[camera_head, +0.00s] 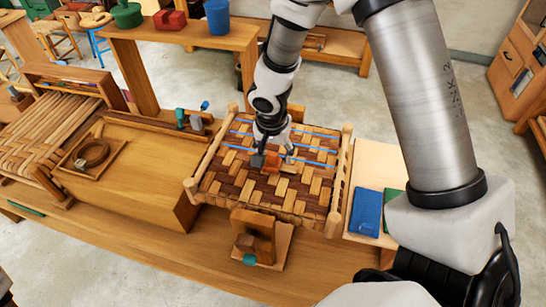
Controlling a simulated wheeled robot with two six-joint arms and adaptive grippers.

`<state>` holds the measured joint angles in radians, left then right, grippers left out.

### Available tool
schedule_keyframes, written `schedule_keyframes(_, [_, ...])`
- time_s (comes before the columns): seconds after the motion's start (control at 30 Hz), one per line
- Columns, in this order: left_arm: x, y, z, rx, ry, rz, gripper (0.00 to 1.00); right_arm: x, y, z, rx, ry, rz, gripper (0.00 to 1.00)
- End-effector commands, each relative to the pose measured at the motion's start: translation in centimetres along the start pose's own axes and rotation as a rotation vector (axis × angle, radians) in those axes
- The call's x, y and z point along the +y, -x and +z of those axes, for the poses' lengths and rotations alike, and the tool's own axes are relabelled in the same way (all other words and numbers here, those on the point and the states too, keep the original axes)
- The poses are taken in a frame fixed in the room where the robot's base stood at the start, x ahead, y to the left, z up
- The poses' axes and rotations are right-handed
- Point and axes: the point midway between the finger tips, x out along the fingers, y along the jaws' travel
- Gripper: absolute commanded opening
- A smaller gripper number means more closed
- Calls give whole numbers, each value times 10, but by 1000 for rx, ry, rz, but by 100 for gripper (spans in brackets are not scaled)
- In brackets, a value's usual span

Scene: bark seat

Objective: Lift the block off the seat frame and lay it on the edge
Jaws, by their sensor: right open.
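The woven bark seat (235,187) lies in the middle of the bench, with light wooden rails and corner posts around a brown and tan weave. Thin blue strips (310,148) cross the far part of the weave. My left gripper is not in view.
A wooden stand (240,226) is at the seat's front edge. A blue pad (367,212) and a green one (391,208) lie to the right. A large wooden box (130,178) is left, with a coil tray (72,168). A raised shelf stands behind.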

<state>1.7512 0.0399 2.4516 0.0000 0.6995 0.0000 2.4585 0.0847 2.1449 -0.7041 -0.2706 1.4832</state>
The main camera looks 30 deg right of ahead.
Motion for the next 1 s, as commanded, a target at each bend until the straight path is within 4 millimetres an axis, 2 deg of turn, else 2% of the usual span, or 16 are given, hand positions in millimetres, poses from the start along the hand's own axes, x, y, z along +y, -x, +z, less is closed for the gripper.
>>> schedule_keyframes(0.03, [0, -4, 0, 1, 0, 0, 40, 0, -10, 0, -1, 0, 1, 62])
schedule_keyframes(0.1, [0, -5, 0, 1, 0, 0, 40, 0, -16, 0, -1, -2, 0, 62])
schedule_keyframes(0.3, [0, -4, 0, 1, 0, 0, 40, 0, -16, 0, 1, -1, -2, 62])
schedule_keyframes(0.37, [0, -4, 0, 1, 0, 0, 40, 0, -16, 0, 1, -1, -1, 45])
schedule_keyframes(0.4, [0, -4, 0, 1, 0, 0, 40, 0, -16, 0, 1, -1, -1, 31])
schedule_keyframes(0.47, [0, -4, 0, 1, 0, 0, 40, 0, -16, 0, 1, -1, -1, 9])
schedule_keyframes(0.83, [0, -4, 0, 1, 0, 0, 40, 0, -16, 0, 0, -1, -1, 9])
schedule_keyframes(1.0, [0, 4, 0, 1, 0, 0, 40, -1, -8, -2, 0, -1, -1, 9])
